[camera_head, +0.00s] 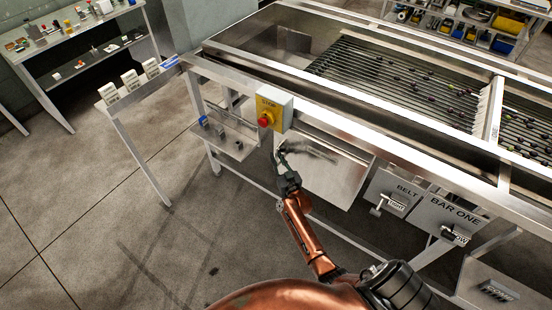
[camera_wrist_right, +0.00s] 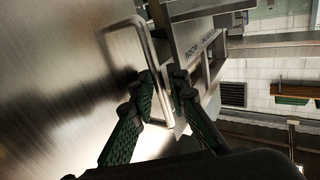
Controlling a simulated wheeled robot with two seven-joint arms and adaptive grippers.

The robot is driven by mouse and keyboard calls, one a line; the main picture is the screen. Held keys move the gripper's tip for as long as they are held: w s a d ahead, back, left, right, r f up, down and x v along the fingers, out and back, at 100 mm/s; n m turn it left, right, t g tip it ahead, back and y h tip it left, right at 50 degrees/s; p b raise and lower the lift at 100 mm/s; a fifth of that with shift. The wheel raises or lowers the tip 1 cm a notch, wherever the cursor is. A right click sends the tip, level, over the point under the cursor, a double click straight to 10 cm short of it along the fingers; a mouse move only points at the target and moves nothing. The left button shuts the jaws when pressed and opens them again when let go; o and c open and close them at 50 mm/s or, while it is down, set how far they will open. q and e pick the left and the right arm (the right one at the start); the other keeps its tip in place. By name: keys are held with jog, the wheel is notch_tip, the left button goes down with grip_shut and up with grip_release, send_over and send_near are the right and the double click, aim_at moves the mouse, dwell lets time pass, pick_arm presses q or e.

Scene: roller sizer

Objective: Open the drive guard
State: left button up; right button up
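The drive guard (camera_head: 335,182) is a plain brushed-metal panel under the front rail of the roller sizer. It fills the left of the right wrist view (camera_wrist_right: 65,95), where its bent-bar handle (camera_wrist_right: 149,44) stands out from the face. My right gripper (camera_head: 280,153) is at the guard's left side in the head view. In the wrist view its two dark green fingers (camera_wrist_right: 161,76) sit on either side of the handle bar and look closed on it. The guard's hinge and any latch cannot be made out. My left gripper is in neither view.
A yellow box with a red stop button (camera_head: 265,120) sits on the rail just above my right gripper. A small shelf (camera_head: 230,136) is to the left.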

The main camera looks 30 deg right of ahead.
grip_shut()
dwell(0.6)
